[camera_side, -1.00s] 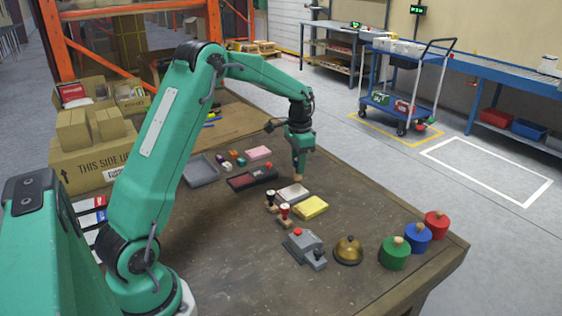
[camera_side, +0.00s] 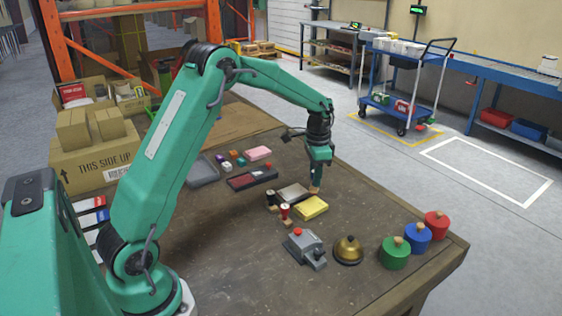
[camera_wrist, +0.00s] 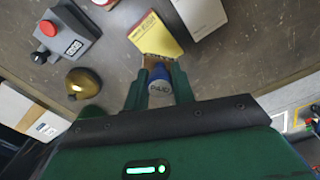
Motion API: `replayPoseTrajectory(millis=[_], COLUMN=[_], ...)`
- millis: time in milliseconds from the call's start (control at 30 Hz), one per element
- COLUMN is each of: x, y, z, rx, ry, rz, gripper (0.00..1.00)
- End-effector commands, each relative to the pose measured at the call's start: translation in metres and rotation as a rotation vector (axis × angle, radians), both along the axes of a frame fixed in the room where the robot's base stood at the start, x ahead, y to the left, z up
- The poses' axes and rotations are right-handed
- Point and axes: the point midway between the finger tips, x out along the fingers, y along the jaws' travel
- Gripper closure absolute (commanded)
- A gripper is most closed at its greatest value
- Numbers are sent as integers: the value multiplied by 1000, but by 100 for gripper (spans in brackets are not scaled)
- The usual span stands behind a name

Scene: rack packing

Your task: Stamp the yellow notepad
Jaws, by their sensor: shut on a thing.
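The yellow notepad (camera_side: 311,208) lies flat on the table; it also shows in the wrist view (camera_wrist: 156,37). My gripper (camera_side: 317,178) is shut on a stamp with a round blue top marked PAID (camera_wrist: 160,87). The stamp's pale wooden lower part (camera_side: 314,190) hangs below my fingers in the side view. It is at the far edge of the yellow notepad. I cannot tell whether it touches the pad. Two other stamps, one red-topped (camera_side: 284,212) and one dark-topped (camera_side: 271,203), stand to the left of the pad.
A whitish pad (camera_side: 292,193) lies beside the yellow one. A dark ink pad tray (camera_side: 252,179) is further back. A grey device with a red button (camera_side: 303,246), a brass bell (camera_side: 348,250) and green (camera_side: 394,255), blue and red tins stand in front.

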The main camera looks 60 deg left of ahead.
Motion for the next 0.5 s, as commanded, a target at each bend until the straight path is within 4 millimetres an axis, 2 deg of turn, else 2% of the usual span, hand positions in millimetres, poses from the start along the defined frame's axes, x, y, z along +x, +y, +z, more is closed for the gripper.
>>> replayPoseTrajectory(millis=[500], x=[0], y=[0], z=[-38], rx=[0], ry=[0], rz=[0], gripper=[90])
